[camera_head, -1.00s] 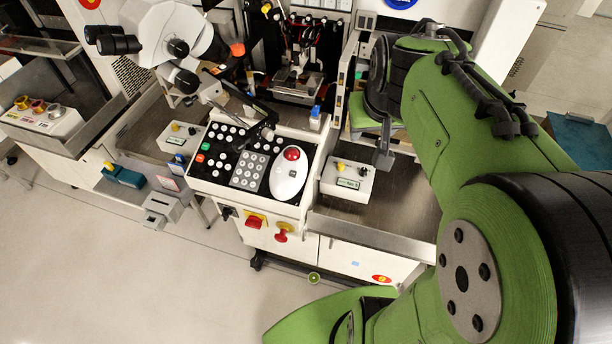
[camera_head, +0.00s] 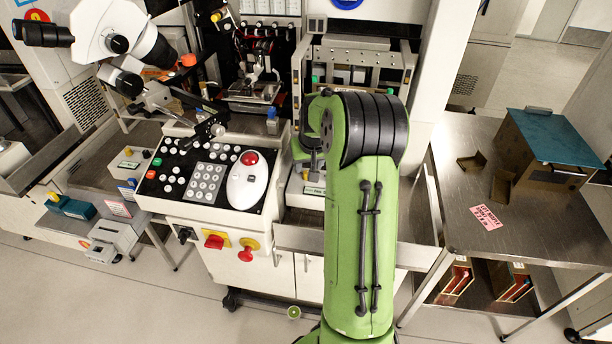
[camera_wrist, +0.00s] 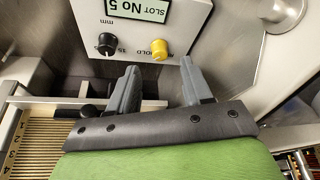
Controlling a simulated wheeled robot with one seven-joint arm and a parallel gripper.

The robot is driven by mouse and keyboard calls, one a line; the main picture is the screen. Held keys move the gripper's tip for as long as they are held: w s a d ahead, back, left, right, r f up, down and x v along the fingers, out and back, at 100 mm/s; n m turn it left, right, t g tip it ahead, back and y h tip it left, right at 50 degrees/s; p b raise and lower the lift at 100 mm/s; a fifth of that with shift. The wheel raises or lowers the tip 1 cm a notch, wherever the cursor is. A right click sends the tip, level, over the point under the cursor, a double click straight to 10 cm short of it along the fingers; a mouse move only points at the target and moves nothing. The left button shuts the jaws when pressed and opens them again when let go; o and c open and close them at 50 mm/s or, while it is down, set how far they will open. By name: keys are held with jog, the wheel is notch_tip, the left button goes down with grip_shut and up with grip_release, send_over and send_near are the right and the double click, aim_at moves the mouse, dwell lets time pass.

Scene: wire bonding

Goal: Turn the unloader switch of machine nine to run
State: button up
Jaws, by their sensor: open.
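A pale control box (camera_wrist: 165,20) fills the top of the wrist view, with its green display reading "SLOT No 5" upside down. It has a black knob (camera_wrist: 107,45) and a yellow knob (camera_wrist: 159,48) marked HOLD. My gripper (camera_wrist: 160,75) is open and empty. Its two grey fingers point toward the box, spread about the yellow knob's line but appearing short of it. In the head view a similar box (camera_head: 303,194) shows right of the trackball panel, partly hidden by my arm. I cannot read a run mark or the knob's setting.
The keypad panel (camera_head: 200,172) with a red-topped trackball unit (camera_head: 247,181) stands left of the box. A microscope (camera_head: 110,40) is at upper left. A steel table (camera_head: 470,215) with a teal-topped box (camera_head: 555,138) is at right. A numbered slotted rack (camera_wrist: 25,140) lies near my gripper.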

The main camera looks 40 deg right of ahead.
aim_at(307, 171)
jog(key=b+x, duration=0.1)
jog(key=x, duration=0.3)
jog(key=shift+w+f, duration=0.15)
jog(key=shift+f, duration=0.2)
grip_shut()
